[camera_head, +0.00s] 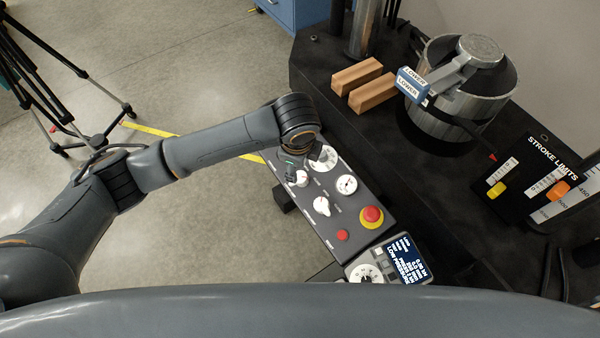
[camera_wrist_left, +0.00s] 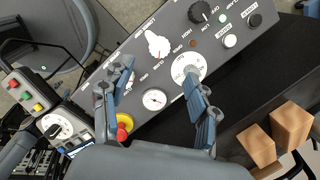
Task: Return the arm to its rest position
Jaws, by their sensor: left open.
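My left arm (camera_head: 225,140) reaches in from the left in the head view, and its wrist hangs over the far end of a grey control panel (camera_head: 325,228). My left gripper (camera_wrist_left: 158,70) shows in the left wrist view with its two blue-grey fingers spread apart and nothing between them. The panel, with white knobs and dials, lies beyond the fingers. I cannot tell how far they are from its surface. In the head view the wrist mostly hides the gripper. My right gripper is in neither view.
The panel carries a red mushroom button with a yellow collar (camera_head: 371,216). A small display unit (camera_head: 400,262) sits at its near end. Two wooden blocks (camera_head: 357,76) and a metal cylinder (camera_head: 460,85) stand on the black machine bed. A tripod (camera_head: 62,75) stands on the open floor left.

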